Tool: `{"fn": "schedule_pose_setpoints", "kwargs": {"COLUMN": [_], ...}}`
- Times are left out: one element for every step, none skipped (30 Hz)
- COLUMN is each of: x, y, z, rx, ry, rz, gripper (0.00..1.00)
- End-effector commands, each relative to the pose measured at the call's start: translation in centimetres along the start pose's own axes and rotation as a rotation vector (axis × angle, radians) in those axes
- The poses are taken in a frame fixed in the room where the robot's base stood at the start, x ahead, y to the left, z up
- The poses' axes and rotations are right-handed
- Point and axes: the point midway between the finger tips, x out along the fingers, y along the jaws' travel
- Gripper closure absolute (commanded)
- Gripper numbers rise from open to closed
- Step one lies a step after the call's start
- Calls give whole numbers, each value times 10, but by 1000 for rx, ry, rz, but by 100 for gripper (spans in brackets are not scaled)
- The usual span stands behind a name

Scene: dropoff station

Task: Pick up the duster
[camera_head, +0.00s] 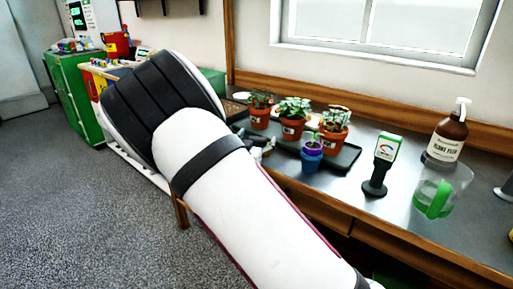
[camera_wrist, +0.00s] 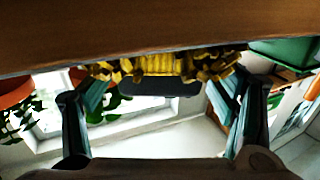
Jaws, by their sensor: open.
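In the wrist view, a fluffy yellow thing, likely the duster (camera_wrist: 215,66), lies along the wooden bench edge (camera_wrist: 150,28). A dark rounded part (camera_wrist: 160,88) sits at its middle, and I cannot tell whether it belongs to the duster. My gripper (camera_wrist: 162,95) is open, with a finger on each side of the picture and the yellow fringe between and beyond them. I cannot tell whether the fingers touch it. In the head view my arm hides the duster and most of my gripper.
The bench holds potted plants (camera_head: 292,128) on a dark tray (camera_head: 345,158), a small blue pot (camera_head: 312,158), a meter (camera_head: 386,150), a clear green-handled jug (camera_head: 440,190) and a brown spray bottle (camera_head: 447,138). A green cabinet (camera_head: 72,95) stands left. The floor at left is clear.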

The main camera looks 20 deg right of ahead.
Motion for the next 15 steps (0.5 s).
{"fn": "schedule_pose_setpoints", "kwargs": {"x": [0,0,0,0,0,0,0,0,0,0,0,0,0,0,0], "y": [0,0,0,0,0,0,0,0,0,0,0,0,0,0,0], "z": [0,0,0,0,0,0,0,0,0,0,0,0,0,0,0], "rx": [0,0,0,0,0,0,0,0,0,0,0,0,0,0,0], "ry": [0,0,0,0,0,0,0,0,0,0,0,1,1,1,1], "rz": [0,0,0,0,0,0,0,0,0,0,0,0,0,0,0], "gripper": [22,22,22,28,35,44,51,58,67,74,74,78,78,78,79]}}
